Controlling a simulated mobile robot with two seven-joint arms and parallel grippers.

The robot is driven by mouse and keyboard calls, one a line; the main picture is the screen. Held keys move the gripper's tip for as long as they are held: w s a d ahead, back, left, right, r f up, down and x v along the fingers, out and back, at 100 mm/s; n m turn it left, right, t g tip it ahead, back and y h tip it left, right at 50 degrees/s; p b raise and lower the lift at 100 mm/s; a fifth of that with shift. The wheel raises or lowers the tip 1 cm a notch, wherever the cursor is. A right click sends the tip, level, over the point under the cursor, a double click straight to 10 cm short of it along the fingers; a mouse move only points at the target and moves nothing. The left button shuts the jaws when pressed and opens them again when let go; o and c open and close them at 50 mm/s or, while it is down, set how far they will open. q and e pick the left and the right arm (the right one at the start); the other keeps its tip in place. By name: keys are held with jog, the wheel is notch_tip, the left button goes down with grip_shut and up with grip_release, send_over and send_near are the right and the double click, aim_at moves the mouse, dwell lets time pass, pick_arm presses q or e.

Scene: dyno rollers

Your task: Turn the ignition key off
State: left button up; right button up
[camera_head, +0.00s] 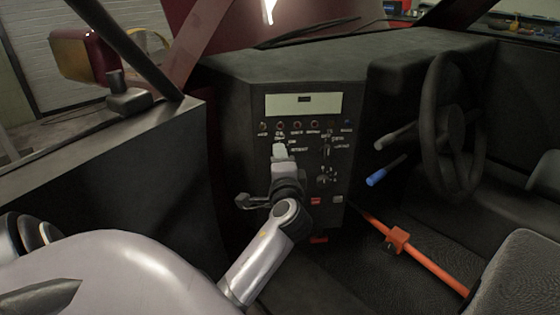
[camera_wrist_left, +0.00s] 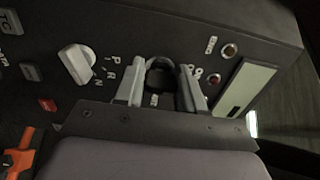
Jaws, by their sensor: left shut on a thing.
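My left gripper (camera_head: 281,151) reaches from the lower left to the dark switch panel (camera_head: 236,105) in the middle of the dashboard. In the left wrist view the two grey fingers of the gripper (camera_wrist_left: 159,82) stand on either side of the black, round-headed ignition key (camera_wrist_left: 158,74) and are shut on it. In the head view the gripper covers the key, and only parts of the labels beside it show. The key's exact angle is hard to read. My right gripper is not in view.
A white selector knob (camera_wrist_left: 76,63) marked P, R, N sits beside the gripper. Small indicator lights (camera_head: 297,125) line the panel top. The steering wheel (camera_head: 450,128), a blue-tipped stalk (camera_head: 377,177) and an orange bar (camera_head: 425,261) are to the right.

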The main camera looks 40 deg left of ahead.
pick_arm(q)
jog(key=shift+r, duration=0.35)
jog(key=o, duration=0.8)
jog(key=shift+o, duration=0.8)
jog(key=shift+f, duration=0.15)
jog(key=v, duration=0.7)
